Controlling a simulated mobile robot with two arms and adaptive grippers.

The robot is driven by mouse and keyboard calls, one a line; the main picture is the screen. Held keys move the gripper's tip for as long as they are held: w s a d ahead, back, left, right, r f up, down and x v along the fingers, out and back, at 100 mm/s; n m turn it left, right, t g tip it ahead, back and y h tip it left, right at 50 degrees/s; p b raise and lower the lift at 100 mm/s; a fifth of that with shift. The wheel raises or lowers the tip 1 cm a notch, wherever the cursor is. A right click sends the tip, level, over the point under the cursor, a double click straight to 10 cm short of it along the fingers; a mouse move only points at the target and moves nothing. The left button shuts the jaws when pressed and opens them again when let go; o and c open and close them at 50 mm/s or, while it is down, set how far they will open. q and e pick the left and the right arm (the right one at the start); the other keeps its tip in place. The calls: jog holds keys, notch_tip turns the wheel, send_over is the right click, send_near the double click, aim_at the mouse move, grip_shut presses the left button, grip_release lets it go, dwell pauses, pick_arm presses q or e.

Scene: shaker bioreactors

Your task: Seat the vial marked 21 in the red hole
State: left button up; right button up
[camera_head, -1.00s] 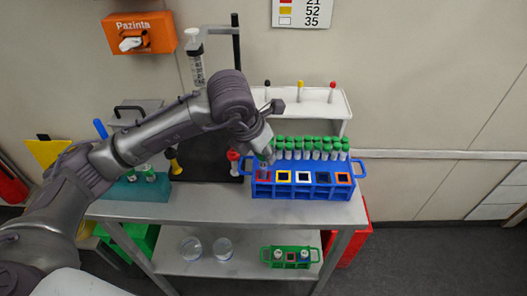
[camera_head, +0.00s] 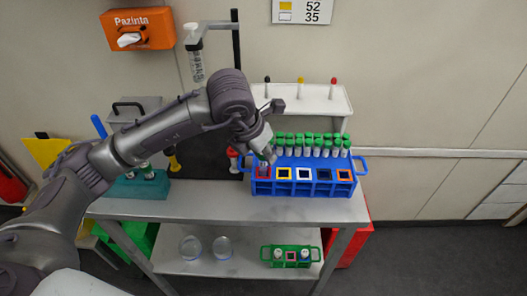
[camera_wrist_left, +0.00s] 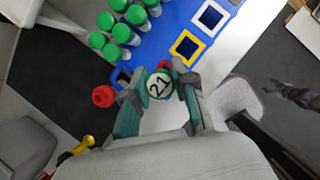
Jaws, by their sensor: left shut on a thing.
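My left gripper (camera_head: 264,153) is shut on the vial marked 21 (camera_wrist_left: 158,86), whose cap with the black number shows between the fingers in the left wrist view. In the head view the gripper is at the left front end of the blue rack (camera_head: 318,188), over the red hole (camera_head: 262,172). In the left wrist view only a bit of the red frame (camera_wrist_left: 163,65) shows beside the cap. The vial's lower end is hidden, so I cannot tell how deep it sits. My right gripper is not in view.
Green-capped vials (camera_head: 312,146) stand in several places behind the coloured holes. Yellow (camera_head: 284,173), white, dark and orange frames lie to the right. A white stand (camera_head: 310,98) with three pins is behind. A red-capped item (camera_wrist_left: 103,96) is close to the gripper.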

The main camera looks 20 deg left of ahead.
pick_arm(q)
jog(key=shift+f+b, duration=1.5)
jog(key=shift+b, duration=0.2)
dwell(1.5)
jog(key=o, duration=1)
jog(key=shift+r, duration=0.1)
jog(key=shift+c, duration=0.2)
jog(key=v, duration=1.2)
